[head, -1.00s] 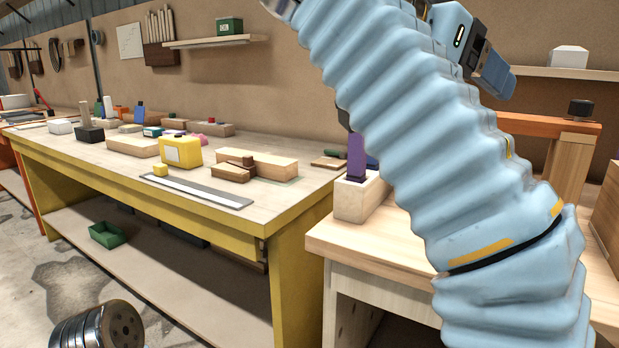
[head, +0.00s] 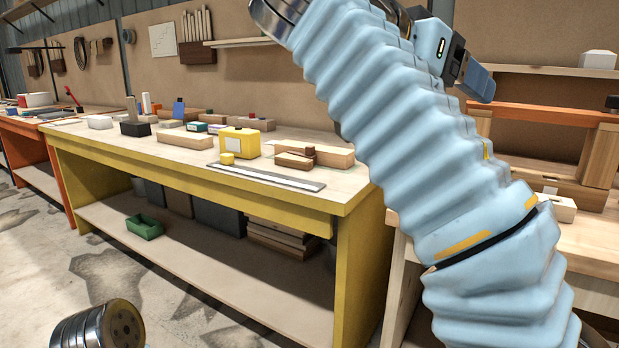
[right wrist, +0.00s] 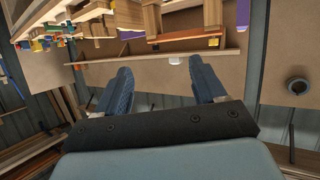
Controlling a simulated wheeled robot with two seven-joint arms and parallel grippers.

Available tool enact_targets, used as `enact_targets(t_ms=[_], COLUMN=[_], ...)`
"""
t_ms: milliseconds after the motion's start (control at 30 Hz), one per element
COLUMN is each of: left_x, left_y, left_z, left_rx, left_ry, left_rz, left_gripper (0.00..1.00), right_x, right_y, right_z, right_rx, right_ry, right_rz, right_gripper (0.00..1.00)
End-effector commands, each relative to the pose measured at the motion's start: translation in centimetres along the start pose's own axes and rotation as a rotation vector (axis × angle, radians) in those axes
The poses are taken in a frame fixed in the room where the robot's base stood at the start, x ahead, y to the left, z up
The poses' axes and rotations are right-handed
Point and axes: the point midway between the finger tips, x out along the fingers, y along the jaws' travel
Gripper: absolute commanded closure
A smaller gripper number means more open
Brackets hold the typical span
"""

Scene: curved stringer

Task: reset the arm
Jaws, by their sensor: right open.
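My right arm in its pale blue ribbed sleeve crosses the right half of the head view, raised in front of the benches. My right gripper (head: 480,80) shows at the upper right of that view, partly cut off from sight by the arm. In the right wrist view my right gripper (right wrist: 163,88) has its two dark blue fingers wide apart, with nothing between them. It points at the board wall and shelf, which look upside down there. My left gripper is not in view.
A yellow workbench (head: 340,205) carries a yellow box (head: 240,143), wooden blocks and several small items. A green bin (head: 144,227) sits on its lower shelf. A pale wooden bench (head: 590,238) stands behind my right arm. Open floor shows at the lower left.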

Motion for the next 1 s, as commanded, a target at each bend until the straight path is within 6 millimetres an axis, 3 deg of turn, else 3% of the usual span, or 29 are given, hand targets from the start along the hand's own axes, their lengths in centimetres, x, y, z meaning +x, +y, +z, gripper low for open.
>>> enact_targets(t_ms=[367,567,667,800,867,1000], left_x=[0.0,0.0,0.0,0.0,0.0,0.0], left_y=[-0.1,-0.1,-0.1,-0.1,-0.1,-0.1], left_z=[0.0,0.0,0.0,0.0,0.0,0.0], left_rx=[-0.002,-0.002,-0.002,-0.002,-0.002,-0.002], left_ry=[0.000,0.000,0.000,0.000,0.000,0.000], left_rz=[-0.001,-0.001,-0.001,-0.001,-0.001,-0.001], left_gripper=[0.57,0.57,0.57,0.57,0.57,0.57], right_x=[3.3,7.2,10.3,14.9,16.8,20.8], right_y=[-8.2,-15.0,-19.2,-23.9,-25.1,-26.5], right_z=[3.5,8.5,13.3,22.0,26.0,35.9], right_rx=[-0.260,-0.488,-0.642,-0.845,-0.917,-1.048], right_ry=[0.033,0.022,-0.010,-0.096,-0.143,-0.280], right_rz=[-0.083,-0.171,-0.242,-0.368,-0.425,-0.564], right_gripper=[0.30,0.30,0.30,0.30,0.30,0.30])
